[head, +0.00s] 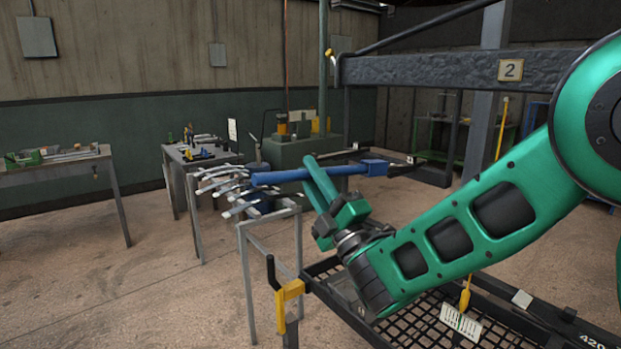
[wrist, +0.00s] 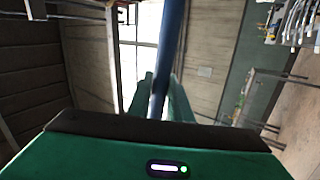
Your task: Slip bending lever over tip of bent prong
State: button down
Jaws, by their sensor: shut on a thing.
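My gripper (head: 317,172) is shut on a long blue bar, the bending lever (head: 283,176), and holds it roughly level in the air. A thicker, boxy blue end of the lever (head: 375,167) points right. In the wrist view the lever (wrist: 172,45) runs up the middle of the picture, between the green fingers of my gripper (wrist: 160,92). A dark beam (head: 430,70) with a number 2 plate stands above and right of the lever. A small yellow-tipped bent piece (head: 329,54) shows at its left end and may be the bent prong. The lever is apart from it.
A black mesh platform (head: 410,315) lies below my arm. Workbenches (head: 95,157) stand at the back left. The floor at left is clear.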

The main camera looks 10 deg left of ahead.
jog(key=c, duration=1.5)
grip_release()
jog(key=shift+r, duration=0.1)
jog(key=shift+c, duration=0.2)
jog(key=shift+d+f, duration=0.1)
jog(key=shift+f, duration=0.1)
jog(key=v, duration=1)
jog(key=shift+d+f, duration=0.15)
jog(key=shift+f, duration=0.05)
jog(key=shift+s, duration=0.1)
